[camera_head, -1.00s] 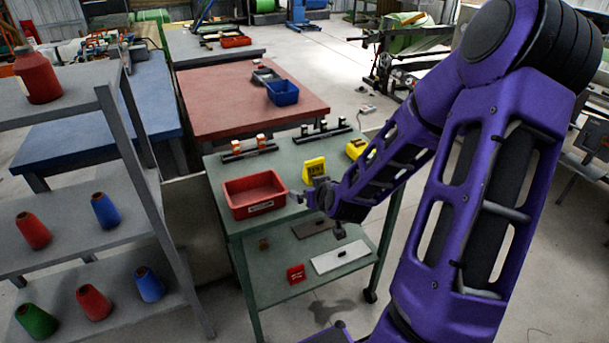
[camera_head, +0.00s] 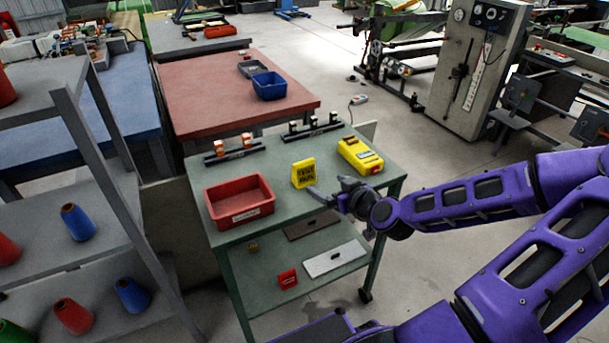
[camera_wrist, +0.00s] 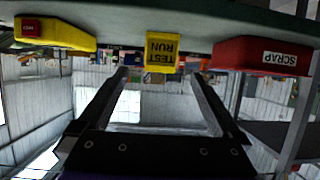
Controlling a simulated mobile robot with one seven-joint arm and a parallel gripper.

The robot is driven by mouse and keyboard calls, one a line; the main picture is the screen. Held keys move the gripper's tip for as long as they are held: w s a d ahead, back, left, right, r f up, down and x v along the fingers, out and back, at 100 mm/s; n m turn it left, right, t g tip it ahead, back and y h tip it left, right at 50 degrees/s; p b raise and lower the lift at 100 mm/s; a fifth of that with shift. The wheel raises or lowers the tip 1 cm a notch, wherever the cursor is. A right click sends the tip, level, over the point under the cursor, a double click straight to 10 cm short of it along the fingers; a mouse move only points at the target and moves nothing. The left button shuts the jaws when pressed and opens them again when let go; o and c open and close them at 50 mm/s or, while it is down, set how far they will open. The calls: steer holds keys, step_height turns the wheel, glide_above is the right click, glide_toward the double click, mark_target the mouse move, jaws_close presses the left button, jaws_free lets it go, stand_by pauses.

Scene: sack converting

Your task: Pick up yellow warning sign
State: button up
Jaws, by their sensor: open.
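The yellow warning sign (camera_head: 304,173) stands upright on the top of the green cart (camera_head: 285,206), between the red bin and a yellow case. In the wrist view, the picture is upside down and the sign (camera_wrist: 161,52) shows black lettering reading "TEST RUN". My gripper (camera_head: 330,190) is at the cart's front edge, just to the right of and in front of the sign. In the wrist view my gripper (camera_wrist: 165,82) has its fingers wide apart, with the sign beyond and between their tips. Nothing is held. I cannot tell the exact gap to the sign.
The red bin (camera_head: 240,214), labelled SCRAP in the wrist view, is left of the sign. The yellow case (camera_head: 360,156) is to the right. Black racks (camera_head: 235,153) line the back edge. A lower shelf (camera_head: 300,283) holds a small red item and flat plates.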

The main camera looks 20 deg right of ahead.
mark_target(306, 173)
steer(key=b+x, duration=0.1)
steer(key=x, duration=0.7)
steer(key=shift+w+f, duration=0.1)
steer(key=x, duration=0.5)
steer(key=shift+w+a, duration=0.1)
steer(key=shift+w, duration=0.05)
steer(key=c, duration=1.2)
steer(key=shift+r, duration=0.2)
steer(key=shift+c, duration=0.2)
